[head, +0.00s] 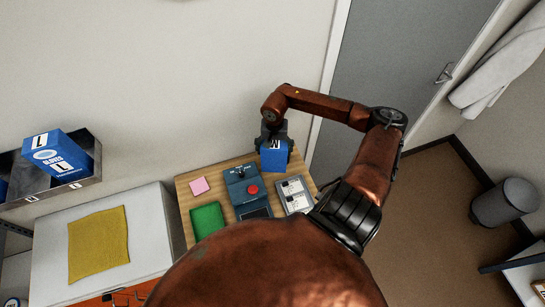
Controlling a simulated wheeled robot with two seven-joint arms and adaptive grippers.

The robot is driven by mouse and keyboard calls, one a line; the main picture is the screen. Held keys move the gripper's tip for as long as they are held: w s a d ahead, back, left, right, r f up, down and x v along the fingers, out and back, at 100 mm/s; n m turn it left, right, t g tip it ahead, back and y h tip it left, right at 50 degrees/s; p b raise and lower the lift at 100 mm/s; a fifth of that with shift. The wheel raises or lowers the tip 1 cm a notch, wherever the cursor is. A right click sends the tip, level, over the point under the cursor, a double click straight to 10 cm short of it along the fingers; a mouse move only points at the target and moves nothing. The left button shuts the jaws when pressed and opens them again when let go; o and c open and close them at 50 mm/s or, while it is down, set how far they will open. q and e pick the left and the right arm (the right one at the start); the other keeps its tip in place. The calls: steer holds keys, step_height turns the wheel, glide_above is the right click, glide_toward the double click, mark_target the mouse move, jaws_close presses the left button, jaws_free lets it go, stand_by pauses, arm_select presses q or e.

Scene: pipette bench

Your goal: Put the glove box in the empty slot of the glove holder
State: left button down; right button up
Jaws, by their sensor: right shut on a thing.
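My right gripper (272,131) is shut on a blue glove box (273,158) with a white label on its upper side. It holds the box at the back of the wooden bench; I cannot tell whether the box touches the bench top. The grey metal glove holder (55,192) is at the far left by the wall. A blue and white glove box (58,157) marked L sits tilted in it, and a bit of blue shows at its left end. Dark inner space shows at the holder's right end. My left gripper is not in view.
The bench (183,189) bears a blue-grey device (240,190) with a red button, a green pad (207,220), a pink note (200,186) and a grey tray (294,195).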

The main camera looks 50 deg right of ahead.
step_height(320, 180, down, 2)
steer(key=shift+s+f, duration=0.1)
steer(key=shift+s, duration=0.05)
step_height(320, 180, down, 3)
steer(key=shift+f+p, duration=0.15)
steer(key=shift+p, duration=0.45)
steer(key=shift+f, duration=0.3)
steer(key=o, duration=1.2)
steer(key=shift+c, duration=0.2)
steer(key=o, duration=0.4)
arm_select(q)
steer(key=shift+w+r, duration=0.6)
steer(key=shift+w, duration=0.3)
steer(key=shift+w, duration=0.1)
